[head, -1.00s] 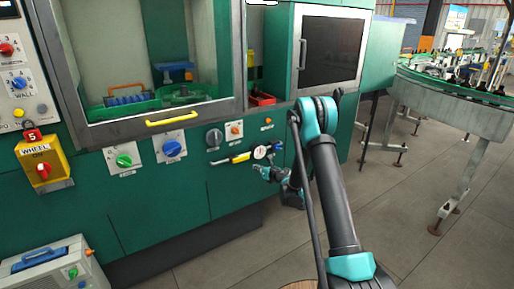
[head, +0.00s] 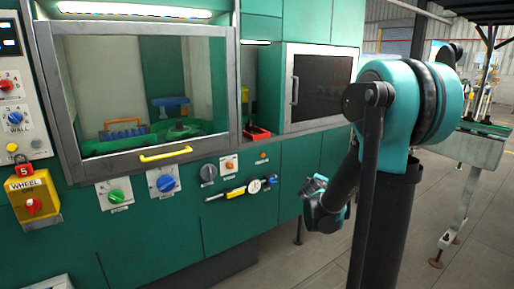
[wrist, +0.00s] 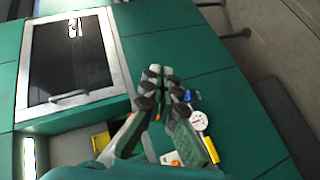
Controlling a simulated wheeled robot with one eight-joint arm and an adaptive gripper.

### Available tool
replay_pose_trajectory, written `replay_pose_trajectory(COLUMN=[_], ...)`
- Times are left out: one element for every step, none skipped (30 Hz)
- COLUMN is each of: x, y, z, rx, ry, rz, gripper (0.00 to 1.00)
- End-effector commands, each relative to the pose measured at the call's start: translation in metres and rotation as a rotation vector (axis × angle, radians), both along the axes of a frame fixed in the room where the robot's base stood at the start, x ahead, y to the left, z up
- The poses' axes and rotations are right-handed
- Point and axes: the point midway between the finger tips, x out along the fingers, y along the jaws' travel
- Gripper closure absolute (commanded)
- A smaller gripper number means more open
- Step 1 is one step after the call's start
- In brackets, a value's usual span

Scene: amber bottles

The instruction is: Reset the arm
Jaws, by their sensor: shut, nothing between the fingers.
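My gripper (wrist: 160,82) shows in the wrist view with its fingers together and nothing between them. It points at the green machine front (wrist: 215,85), with the dark-windowed door to its left and the round gauge (wrist: 199,121) to its right. In the head view my arm is folded, with its elbow high and close to the camera on the right. The wrist end hangs in front of the machine's lower panels, and the fingers cannot be made out there.
The green machine has a glazed cabinet with a yellow handle (head: 166,154), a dark-windowed door (head: 322,85) and several knobs. A red tray (head: 257,133) sits between them. A conveyor (head: 468,146) stands at the far right. Grey floor is open between machine and conveyor.

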Motion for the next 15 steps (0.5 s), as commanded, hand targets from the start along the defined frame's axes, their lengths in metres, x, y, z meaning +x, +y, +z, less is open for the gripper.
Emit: replay_pose_trajectory(x=[-0.025, -0.039, -0.058, -0.072, -0.087, -0.107, -0.122, -0.137, -0.158, -0.173, -0.189, -0.208, -0.223, -0.236, -0.252], y=[-0.006, -0.009, -0.011, -0.012, -0.012, -0.011, -0.010, -0.007, -0.003, 0.001, 0.005, 0.012, 0.017, 0.022, 0.030], z=[-0.008, -0.014, -0.023, -0.030, -0.037, -0.047, -0.055, -0.062, -0.073, -0.080, -0.088, -0.097, -0.104, -0.110, -0.117], rx=[0.087, 0.140, 0.211, 0.265, 0.317, 0.386, 0.439, 0.490, 0.557, 0.606, 0.653, 0.715, 0.757, 0.797, 0.846], ry=[0.031, 0.051, 0.079, 0.101, 0.124, 0.155, 0.179, 0.205, 0.241, 0.268, 0.295, 0.332, 0.359, 0.385, 0.419], rz=[-0.052, -0.084, -0.126, -0.158, -0.189, -0.230, -0.259, -0.288, -0.328, -0.356, -0.383, -0.417, -0.441, -0.463, -0.489], gripper=[1.00, 1.00, 1.00, 1.00, 1.00, 1.00, 1.00, 1.00, 1.00, 1.00, 1.00, 1.00, 1.00, 1.00, 1.00])
